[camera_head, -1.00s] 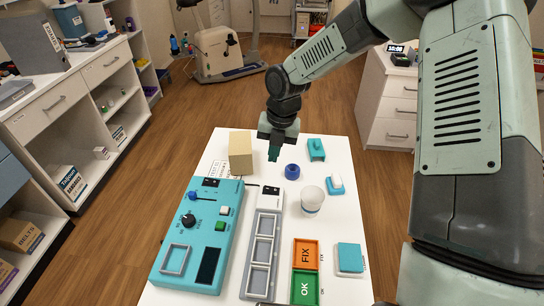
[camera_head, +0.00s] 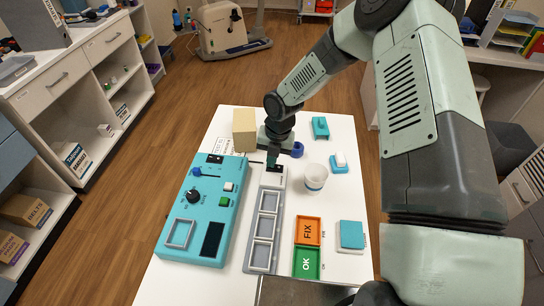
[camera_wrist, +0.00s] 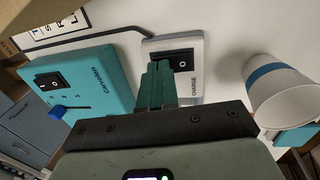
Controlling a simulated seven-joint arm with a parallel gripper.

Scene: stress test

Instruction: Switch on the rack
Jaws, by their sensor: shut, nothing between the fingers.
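The grey-white rack (camera_head: 250,232) lies on the white table, a long strip with several empty square bays. At its far end is a black rocker switch, labelled CHARGE in the wrist view (camera_wrist: 184,61). The "O" mark shows on the switch's right part; its left part is partly behind my fingertips. My gripper (camera_wrist: 158,70) is shut and empty, pointing down at the switch. It also shows over the rack's far end in the head view (camera_head: 273,166). I cannot tell whether the fingertips touch the switch.
A turquoise tester box (camera_head: 176,252) with its own rocker switch (camera_wrist: 50,82), knob and buttons stands left of the rack. A white cup (camera_head: 315,176) stands close on the right. A tan block (camera_head: 244,130) is behind. Orange FIX (camera_head: 308,231) and green OK (camera_head: 306,263) trays lie at right.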

